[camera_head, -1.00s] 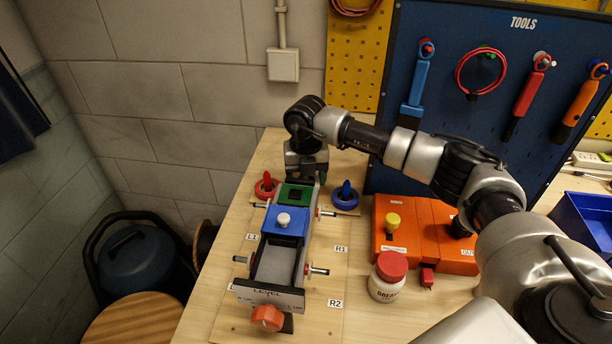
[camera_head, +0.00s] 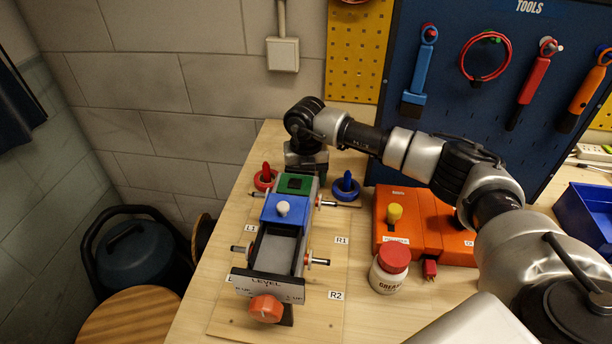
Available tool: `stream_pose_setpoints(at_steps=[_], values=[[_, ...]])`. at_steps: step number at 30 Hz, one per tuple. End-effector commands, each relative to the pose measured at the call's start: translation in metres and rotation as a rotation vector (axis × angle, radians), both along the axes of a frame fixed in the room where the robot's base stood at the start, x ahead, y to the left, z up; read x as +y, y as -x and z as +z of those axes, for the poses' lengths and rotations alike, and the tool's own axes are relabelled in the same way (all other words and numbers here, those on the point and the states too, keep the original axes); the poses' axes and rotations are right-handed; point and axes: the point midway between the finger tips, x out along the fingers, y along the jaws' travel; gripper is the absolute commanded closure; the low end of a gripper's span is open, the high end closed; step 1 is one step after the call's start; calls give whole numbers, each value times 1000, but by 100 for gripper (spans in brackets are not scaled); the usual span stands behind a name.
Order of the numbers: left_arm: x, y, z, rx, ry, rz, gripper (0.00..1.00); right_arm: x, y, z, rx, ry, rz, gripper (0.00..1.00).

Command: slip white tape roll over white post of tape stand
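The tape stand shows in part at the back of the bench, with a red tape roll (camera_head: 264,180) around a red post (camera_head: 265,170) and a blue tape roll (camera_head: 346,189) around a blue post (camera_head: 347,179). My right gripper (camera_head: 306,161) points down between these two posts, behind the green block of the level fixture. Its fingertips are hidden, so I cannot tell whether it is open or holds anything. I cannot make out the white tape roll or the white post. My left gripper is out of view.
The level fixture (camera_head: 275,250), with blue and green blocks and side pegs, stands in front of the stand. An orange box (camera_head: 430,222) and a grease jar (camera_head: 389,271) stand to the right. A tool board (camera_head: 460,120) rises behind. Bare bench lies beside the R1 label.

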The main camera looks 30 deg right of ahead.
Motion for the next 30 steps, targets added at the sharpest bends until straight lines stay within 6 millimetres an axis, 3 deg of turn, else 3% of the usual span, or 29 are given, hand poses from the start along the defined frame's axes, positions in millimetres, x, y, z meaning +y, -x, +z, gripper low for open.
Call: stream_pose_setpoints(at_steps=[5, 6, 11, 30], values=[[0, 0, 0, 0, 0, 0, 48, 0, 0, 0, 0, 0, 0, 56], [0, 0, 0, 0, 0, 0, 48, 0, 0, 0, 0, 0, 0, 28], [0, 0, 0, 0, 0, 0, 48, 0, 0, 0, 0, -1, 0, 4], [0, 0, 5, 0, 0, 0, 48, 0, 0, 7, 0, -1, 0, 7]])
